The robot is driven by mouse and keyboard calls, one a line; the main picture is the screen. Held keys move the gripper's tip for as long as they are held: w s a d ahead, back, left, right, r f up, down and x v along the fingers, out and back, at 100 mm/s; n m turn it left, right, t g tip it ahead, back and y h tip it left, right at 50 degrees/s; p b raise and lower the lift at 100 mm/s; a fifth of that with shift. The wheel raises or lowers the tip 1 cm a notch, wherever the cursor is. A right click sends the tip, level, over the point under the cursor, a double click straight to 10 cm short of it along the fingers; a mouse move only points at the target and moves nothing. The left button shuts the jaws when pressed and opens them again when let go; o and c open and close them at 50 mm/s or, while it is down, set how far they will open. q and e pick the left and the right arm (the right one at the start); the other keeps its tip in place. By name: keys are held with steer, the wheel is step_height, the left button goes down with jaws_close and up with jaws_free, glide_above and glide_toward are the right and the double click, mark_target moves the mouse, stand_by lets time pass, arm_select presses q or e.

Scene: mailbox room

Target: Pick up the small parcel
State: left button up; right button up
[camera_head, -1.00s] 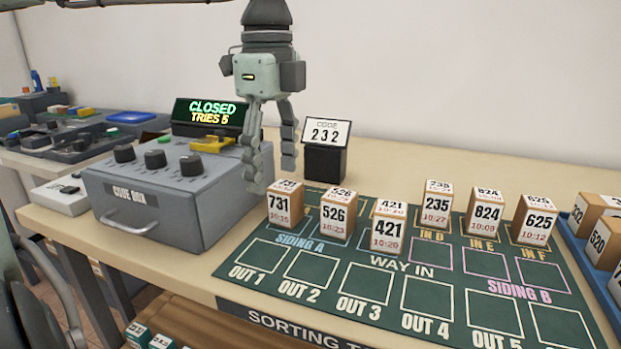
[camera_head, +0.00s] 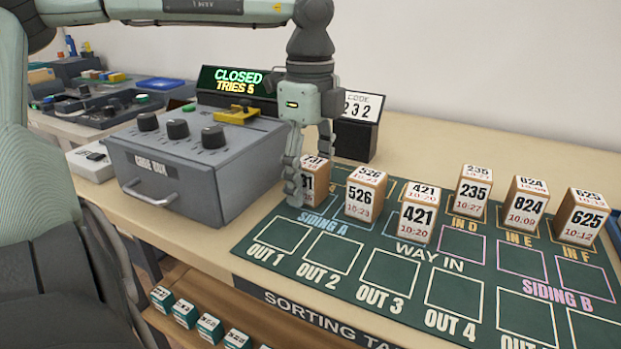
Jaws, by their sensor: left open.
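Several small box-shaped parcels with white number labels stand upright on a green sorting mat (camera_head: 262,262). The leftmost parcel, 731 (camera_head: 309,188), stands at the mat's back left. My left gripper (camera_head: 311,184) is open and points down over it, with one finger at its left front and the other at its right back. The near finger hides part of its label. I cannot tell whether the fingers touch it. Parcel 526 (camera_head: 361,197) stands close to its right, then parcel 421 (camera_head: 419,220). Parcels 235 (camera_head: 472,194), 824 (camera_head: 522,208) and 625 (camera_head: 582,220) stand farther right. My right gripper is out of view.
A grey code box (camera_head: 190,170) with knobs stands left of the parcels. Behind it a display (camera_head: 228,88) reads CLOSED, TRIES 5. A code sign (camera_head: 357,125) reading 232 stands behind my gripper. The mat's front squares are empty. Small boxes (camera_head: 185,310) sit on a lower shelf.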

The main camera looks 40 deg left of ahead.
arm_select(q)
steer(key=c, duration=1.3)
